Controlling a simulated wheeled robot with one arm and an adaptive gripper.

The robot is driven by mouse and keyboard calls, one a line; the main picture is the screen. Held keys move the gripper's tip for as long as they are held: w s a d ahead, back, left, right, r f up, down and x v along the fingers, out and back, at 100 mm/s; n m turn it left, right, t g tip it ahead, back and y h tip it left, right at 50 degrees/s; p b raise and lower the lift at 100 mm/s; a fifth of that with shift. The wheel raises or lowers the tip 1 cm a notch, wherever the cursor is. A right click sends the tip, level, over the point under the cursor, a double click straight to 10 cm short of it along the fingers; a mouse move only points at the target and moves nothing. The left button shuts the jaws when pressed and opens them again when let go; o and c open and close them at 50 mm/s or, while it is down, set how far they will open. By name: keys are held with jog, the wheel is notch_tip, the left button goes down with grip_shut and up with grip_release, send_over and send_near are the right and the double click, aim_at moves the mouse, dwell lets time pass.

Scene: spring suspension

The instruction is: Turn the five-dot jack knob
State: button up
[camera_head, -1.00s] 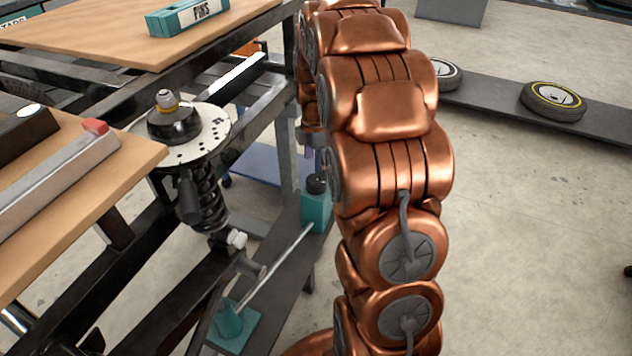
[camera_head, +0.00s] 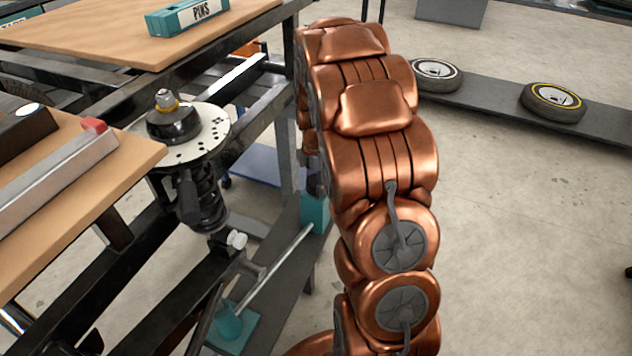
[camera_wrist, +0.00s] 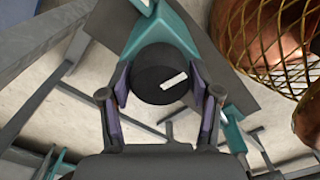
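A black round knob (camera_wrist: 155,75) with a white pointer mark sits on a teal jack body (camera_wrist: 178,30) in the wrist view. My gripper (camera_wrist: 159,74) has its fingers apart, one on each side of the knob; they look close to its sides, and I cannot make out firm contact. In the head view the teal jack (camera_head: 315,212) stands beside my copper arm, and my gripper (camera_head: 312,180) hides its knob. A rod runs from it to a teal base (camera_head: 232,328). I cannot make out five dots on the jack.
A spring strut (camera_head: 205,200) under a dotted white plate (camera_head: 212,132) stands left of the jack. Dark frame bars and a wooden bench top (camera_head: 60,205) crowd the left. Wheels (camera_head: 553,101) lie on a grey strip at the right. Open floor lies right of my arm.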

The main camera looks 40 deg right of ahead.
jog(key=c, duration=0.7)
